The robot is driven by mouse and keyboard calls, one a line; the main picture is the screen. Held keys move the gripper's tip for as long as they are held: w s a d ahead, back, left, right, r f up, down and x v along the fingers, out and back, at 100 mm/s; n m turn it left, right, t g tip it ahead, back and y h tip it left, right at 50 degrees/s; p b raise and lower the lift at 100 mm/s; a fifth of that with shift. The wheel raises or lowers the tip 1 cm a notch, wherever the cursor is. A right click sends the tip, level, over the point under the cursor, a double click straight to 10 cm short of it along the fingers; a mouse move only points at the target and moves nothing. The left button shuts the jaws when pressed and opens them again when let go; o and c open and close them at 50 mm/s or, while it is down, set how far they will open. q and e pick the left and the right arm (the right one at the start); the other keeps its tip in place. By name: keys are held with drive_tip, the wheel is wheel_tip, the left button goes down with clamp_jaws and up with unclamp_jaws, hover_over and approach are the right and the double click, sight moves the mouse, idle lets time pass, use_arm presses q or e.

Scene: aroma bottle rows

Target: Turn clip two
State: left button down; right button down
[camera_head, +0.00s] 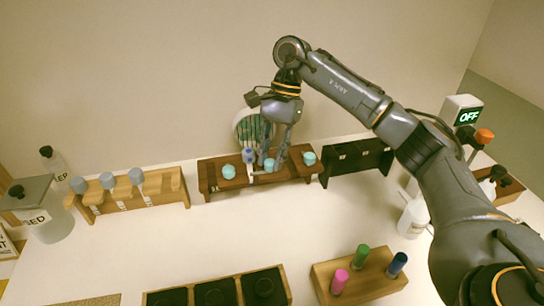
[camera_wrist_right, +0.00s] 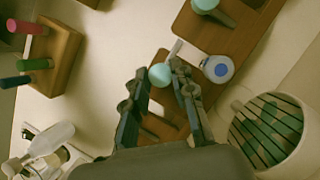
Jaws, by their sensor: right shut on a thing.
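A dark brown wooden rack (camera_head: 215,185) stands at the back middle of the table. It carries a row of three teal-topped pieces: left (camera_head: 229,171), middle (camera_head: 269,164) and right (camera_head: 309,158). My right gripper (camera_head: 274,163) reaches down to the middle one, its fingers at either side. In the right wrist view the middle teal top (camera_wrist_right: 160,74) sits between the fingertips (camera_wrist_right: 159,82), with a pale bar (camera_wrist_right: 176,48) beside it. I cannot tell which piece is a clip. My left gripper is not in view.
A white bottle with a blue top (camera_head: 249,157) stands close to my right fingers. A round white holder with green slats (camera_head: 252,127) is behind. A light wooden rack (camera_head: 135,197) is left, a black rack (camera_head: 357,158) right.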

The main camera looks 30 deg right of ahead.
idle(0.3)
drive_tip(key=c, duration=1.1)
unclamp_jaws()
drive_tip(key=v, duration=1.2)
drive_tip(key=shift+a, duration=0.1)
